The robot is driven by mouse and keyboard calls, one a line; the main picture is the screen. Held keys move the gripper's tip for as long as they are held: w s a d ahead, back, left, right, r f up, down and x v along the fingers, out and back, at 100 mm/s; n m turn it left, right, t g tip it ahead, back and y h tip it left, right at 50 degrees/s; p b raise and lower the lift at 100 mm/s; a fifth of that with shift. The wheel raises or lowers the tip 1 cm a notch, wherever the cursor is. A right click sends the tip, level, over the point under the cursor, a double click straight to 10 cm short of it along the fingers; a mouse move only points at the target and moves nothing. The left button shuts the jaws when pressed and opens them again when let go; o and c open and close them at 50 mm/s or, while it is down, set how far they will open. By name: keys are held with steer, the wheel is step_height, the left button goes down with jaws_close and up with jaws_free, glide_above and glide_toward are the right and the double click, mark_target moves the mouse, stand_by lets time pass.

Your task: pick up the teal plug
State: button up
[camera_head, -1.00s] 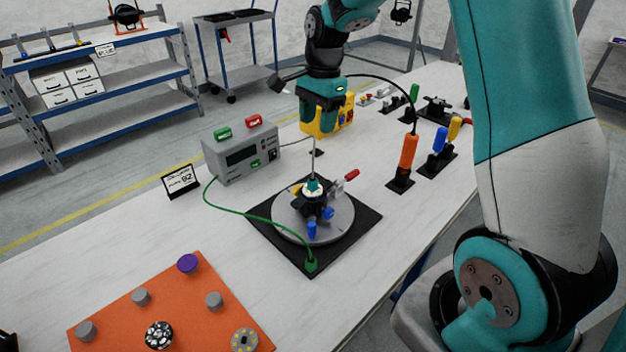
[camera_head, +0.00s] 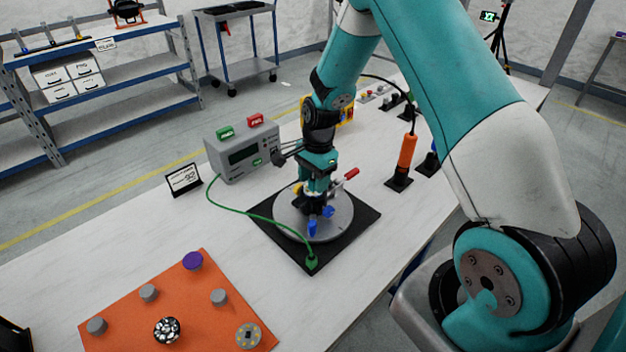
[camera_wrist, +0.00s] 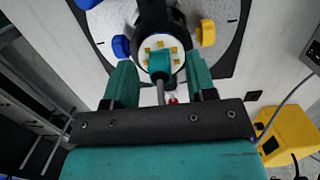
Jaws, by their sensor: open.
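The teal plug (camera_wrist: 160,63) sits on the white, gold-dotted face of the fixture in the wrist view, with a grey rod or cable running from it toward my gripper. My gripper (camera_wrist: 160,82) is open, with one teal finger on each side of the plug and a gap at both sides. In the head view my gripper (camera_head: 316,182) is low over the round grey plate (camera_head: 338,221) and hides the plug there. I cannot tell whether the fingers reach the plug's full depth.
Blue knobs (camera_head: 312,229) and a red-handled clamp (camera_head: 350,173) stand close around the fixture. A grey meter box (camera_head: 243,150) is behind left, with a green cable to the black base. An orange mat (camera_head: 190,310) with several pucks lies front left. An orange-handled tool (camera_head: 406,152) stands at right.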

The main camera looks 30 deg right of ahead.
steer(key=shift+f, duration=0.35)
jaws_close()
steer(key=shift+r, duration=0.1)
